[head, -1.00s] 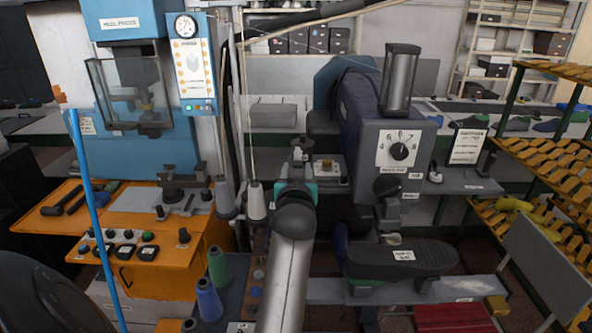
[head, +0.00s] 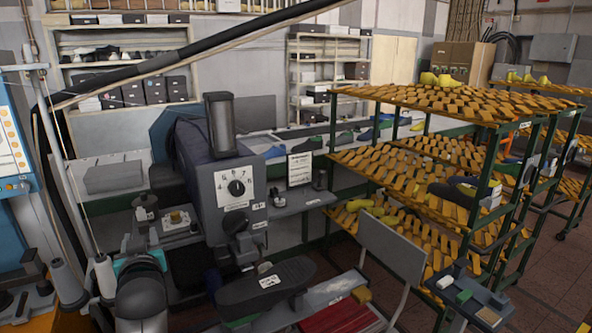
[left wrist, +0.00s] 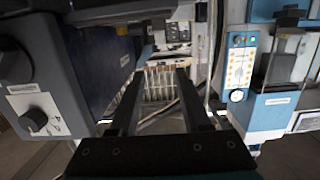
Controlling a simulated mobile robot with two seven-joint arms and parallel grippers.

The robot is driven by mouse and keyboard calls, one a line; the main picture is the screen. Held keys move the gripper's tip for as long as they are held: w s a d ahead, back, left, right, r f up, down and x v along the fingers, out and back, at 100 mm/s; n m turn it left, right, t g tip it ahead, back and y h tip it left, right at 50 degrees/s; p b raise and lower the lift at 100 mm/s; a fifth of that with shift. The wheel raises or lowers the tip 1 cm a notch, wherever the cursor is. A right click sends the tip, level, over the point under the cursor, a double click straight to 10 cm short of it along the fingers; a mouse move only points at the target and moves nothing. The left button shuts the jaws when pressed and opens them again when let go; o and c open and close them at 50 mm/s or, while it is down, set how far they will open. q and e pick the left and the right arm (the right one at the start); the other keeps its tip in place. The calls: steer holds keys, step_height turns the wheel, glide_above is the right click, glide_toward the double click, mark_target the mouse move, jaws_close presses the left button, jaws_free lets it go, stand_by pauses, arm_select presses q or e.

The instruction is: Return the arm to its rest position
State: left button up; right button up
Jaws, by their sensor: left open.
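My left arm comes up from the bottom left of the head view and ends in my left gripper (head: 142,243), which has a teal band at its base. In the left wrist view the gripper (left wrist: 157,82) shows two dark parallel fingers standing apart, with nothing between them. In the head view the fingers are small and partly hidden by the wrist. The gripper is in front of and to the left of a blue-grey machine (head: 205,165) with a dial. My right gripper is not in view.
The dial machine also stands close at the left of the left wrist view (left wrist: 40,105). A light-blue press panel (left wrist: 240,68) is at its right. Thread cones (head: 105,276) stand left of the arm. A shoe last (head: 265,284) and orange-shelved racks (head: 420,165) are to the right.

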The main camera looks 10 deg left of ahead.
arm_select(q)
steer(key=s+d+f+m+g+h, duration=0.3)
steer(key=s+d+f+m+h, duration=0.25)
steer(key=s+d+f, duration=0.65)
steer(key=s+d+f+m+g+h, duration=0.2)
steer(key=s+d+f+g, duration=0.15)
steer(key=s+d, duration=0.35)
steer(key=s+d+f+m+g+h, duration=0.25)
steer(key=s+d+f, duration=0.2)
steer(key=s, duration=0.55)
step_height(320, 180, down, 34)
steer(key=s+g+b, duration=0.2)
steer(key=b, duration=1)
steer(key=s+a+f+b, duration=0.1)
steer(key=s+f+b, duration=0.4)
steer(key=f, duration=0.7)
steer(key=s+a+f+g+b, duration=0.1)
steer(key=s+f+b, duration=0.4)
steer(key=s+f, duration=0.5)
step_height(320, 180, down, 2)
steer(key=shift+s, duration=0.3)
